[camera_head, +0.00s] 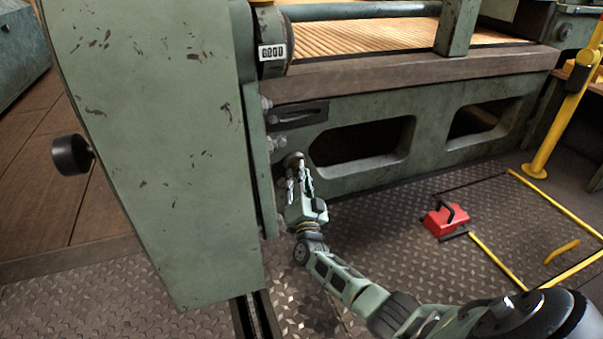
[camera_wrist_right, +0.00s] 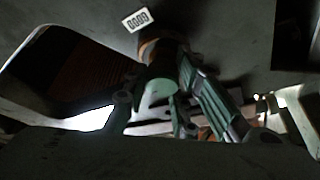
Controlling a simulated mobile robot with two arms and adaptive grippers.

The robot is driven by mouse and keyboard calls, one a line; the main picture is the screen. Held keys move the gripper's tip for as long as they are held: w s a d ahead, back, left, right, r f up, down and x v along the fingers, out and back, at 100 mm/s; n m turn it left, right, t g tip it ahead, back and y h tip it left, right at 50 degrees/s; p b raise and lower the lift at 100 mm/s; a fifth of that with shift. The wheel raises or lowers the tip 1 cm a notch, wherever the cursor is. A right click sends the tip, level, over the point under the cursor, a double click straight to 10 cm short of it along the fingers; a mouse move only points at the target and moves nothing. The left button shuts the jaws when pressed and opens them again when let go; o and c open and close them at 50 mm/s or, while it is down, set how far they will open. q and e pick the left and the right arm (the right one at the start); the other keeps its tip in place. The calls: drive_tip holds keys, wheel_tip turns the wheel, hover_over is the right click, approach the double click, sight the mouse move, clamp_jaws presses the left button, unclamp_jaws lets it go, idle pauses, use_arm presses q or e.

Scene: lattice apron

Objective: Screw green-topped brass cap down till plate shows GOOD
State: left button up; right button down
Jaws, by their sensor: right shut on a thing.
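My right gripper (camera_head: 298,172) is low beside the machine's green side panel, its fingers pointing up and away from me. In the right wrist view the fingers (camera_wrist_right: 165,100) are shut around the green-topped cap (camera_wrist_right: 158,91). A brownish brass-coloured part (camera_wrist_right: 152,48) shows just beyond it, in shadow. In the head view the cap's form is largely hidden by the fingers. A small white plate (camera_wrist_right: 137,19) with dark characters shows beyond the cap in the right wrist view. It appears upside down and I cannot read it surely. My left gripper is not in view.
The tall green side panel (camera_head: 160,150) stands close left of my right gripper, with a black knob (camera_head: 72,155) on its edge. A white counter (camera_head: 272,52) is on the machine above. A red box (camera_head: 445,219) stands on the floor at right, near a yellow post (camera_head: 568,120).

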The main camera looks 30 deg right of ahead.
drive_tip(key=shift+s+d+f+m+g+h+p, duration=0.1)
drive_tip(key=shift+m+g+h+p, duration=0.15)
drive_tip(key=shift+m+g+p, duration=0.75)
drive_tip(key=shift+w+a+f+m+g+h+p, duration=0.1)
drive_tip(key=shift+m+g+h+p, duration=0.1)
drive_tip(key=shift+m, duration=1.55)
drive_tip(key=shift+s+d+m+g+h+p, duration=0.1)
drive_tip(key=shift+m+g+h+p, duration=0.3)
drive_tip(key=shift+m, duration=0.95)
drive_tip(key=c, duration=1.6)
unclamp_jaws()
drive_tip(key=shift+f, duration=0.1)
drive_tip(key=shift+o, duration=0.2)
